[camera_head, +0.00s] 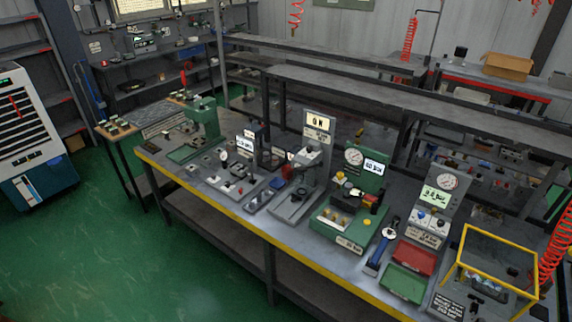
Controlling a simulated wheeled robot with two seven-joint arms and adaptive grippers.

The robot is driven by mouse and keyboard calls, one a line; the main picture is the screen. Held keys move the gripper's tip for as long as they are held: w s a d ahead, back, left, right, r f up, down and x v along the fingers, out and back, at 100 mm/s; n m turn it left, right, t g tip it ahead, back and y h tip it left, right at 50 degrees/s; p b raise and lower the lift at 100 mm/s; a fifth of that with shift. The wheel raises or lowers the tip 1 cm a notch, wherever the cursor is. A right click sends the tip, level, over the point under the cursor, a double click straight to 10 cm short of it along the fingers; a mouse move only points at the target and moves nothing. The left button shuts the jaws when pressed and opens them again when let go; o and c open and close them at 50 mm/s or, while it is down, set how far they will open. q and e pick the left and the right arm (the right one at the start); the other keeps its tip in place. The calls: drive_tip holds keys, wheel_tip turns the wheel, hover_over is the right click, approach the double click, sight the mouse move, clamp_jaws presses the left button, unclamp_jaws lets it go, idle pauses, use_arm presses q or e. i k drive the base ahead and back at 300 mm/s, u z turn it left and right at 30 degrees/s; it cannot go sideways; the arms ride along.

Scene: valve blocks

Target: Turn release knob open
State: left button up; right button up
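Neither of my grippers shows in the head view. A green test stand (370,183) stands on the workbench right of centre, with a round dial and a lit display. Small yellow knobs (341,222) sit low on its front, and a yellow and red part rests in its middle. To its right stands a grey gauge panel (446,199) with a round dial, a green display and small blue and white knobs (420,214). Which of these is the release knob, and how far it is turned, is too small to tell.
The long grey workbench (228,206) has a yellow front edge. A red tray (414,257), a green tray (404,284) and a yellow frame (500,240) crowd its right end. Presses and small fixtures fill its left half. The green floor (150,265) in front is clear.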

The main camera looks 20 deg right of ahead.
sight(340, 175)
drive_tip(key=u, duration=0.3)
drive_tip(key=i, duration=1.2)
drive_tip(key=z, duration=0.7)
